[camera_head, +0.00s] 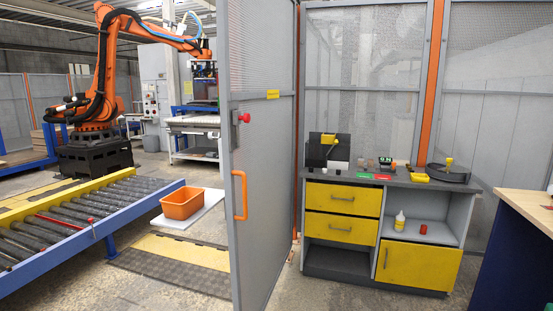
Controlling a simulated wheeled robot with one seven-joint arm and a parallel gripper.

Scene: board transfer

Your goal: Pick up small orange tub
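An orange tub (181,204) stands upright and open at the top, left of centre in the head view. It appears to rest on a pale grey flat board (199,216) beside the roller conveyor. The inside that shows looks empty, but its floor is partly hidden. My gripper is not in view.
A mesh door (262,130) with an orange handle (239,194) stands right of the tub. The roller conveyor (70,222) lies left. A large orange robot arm (103,75) stands behind. A grey workbench with yellow drawers (342,198) and a wooden table (530,207) are right.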

